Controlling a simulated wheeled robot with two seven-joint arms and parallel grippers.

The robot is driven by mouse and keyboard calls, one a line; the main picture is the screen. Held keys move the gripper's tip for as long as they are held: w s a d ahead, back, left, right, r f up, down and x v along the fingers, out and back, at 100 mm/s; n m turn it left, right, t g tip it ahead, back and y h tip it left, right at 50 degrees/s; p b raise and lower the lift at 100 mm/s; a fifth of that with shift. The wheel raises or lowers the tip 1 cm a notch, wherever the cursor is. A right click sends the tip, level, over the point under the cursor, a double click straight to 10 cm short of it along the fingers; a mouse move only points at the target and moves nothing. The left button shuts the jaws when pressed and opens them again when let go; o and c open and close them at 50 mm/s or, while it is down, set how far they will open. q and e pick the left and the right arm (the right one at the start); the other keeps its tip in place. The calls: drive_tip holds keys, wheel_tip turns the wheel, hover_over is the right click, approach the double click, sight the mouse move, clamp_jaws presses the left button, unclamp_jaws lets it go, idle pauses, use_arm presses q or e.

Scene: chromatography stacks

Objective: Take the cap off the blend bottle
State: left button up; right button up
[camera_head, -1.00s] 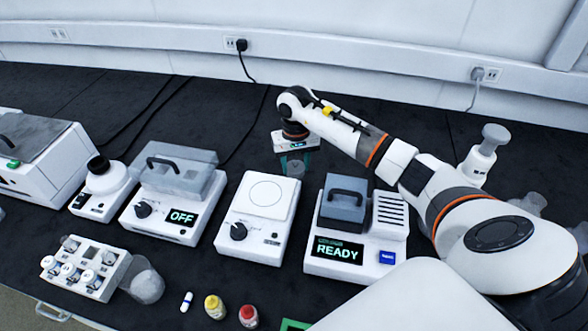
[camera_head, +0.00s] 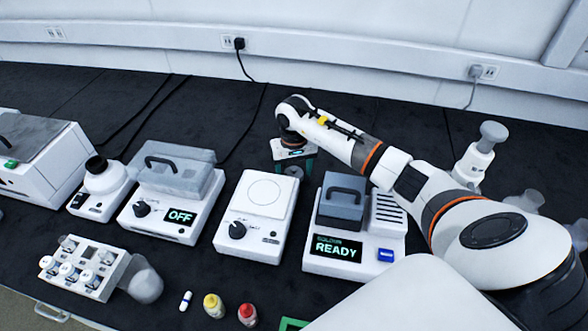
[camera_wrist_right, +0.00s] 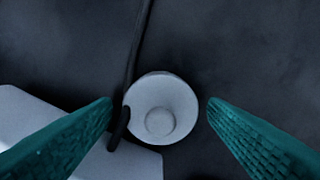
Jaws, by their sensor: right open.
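A round, pale grey bottle-like object (camera_wrist_right: 161,108) with a small raised round top (camera_wrist_right: 159,122) is seen from above in the right wrist view. It may be the blend bottle, but I see no label. My right gripper (camera_wrist_right: 160,101) is open, with its teal fingers on either side of the object and gaps between. In the head view my right gripper (camera_head: 293,166) points down on the dark bench behind the balance-like box, and the object (camera_head: 292,171) is mostly hidden between its fingers. My left gripper is not in view.
A black cable (camera_wrist_right: 134,65) runs beside the object. A READY device (camera_head: 340,265), a flat white device (camera_head: 233,258) and an OFF device (camera_head: 150,228) stand in front. A yellow-capped bottle (camera_head: 214,306) and a red-capped bottle (camera_head: 248,315) stand near the front edge.

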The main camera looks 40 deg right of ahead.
sight(294, 169)
drive_tip(key=shift+r+p, duration=0.25)
drive_tip(key=shift+p, duration=0.05)
wheel_tip(294, 169, up, 12)
drive_tip(key=b, duration=0.1)
drive_tip(key=shift+b, duration=0.35)
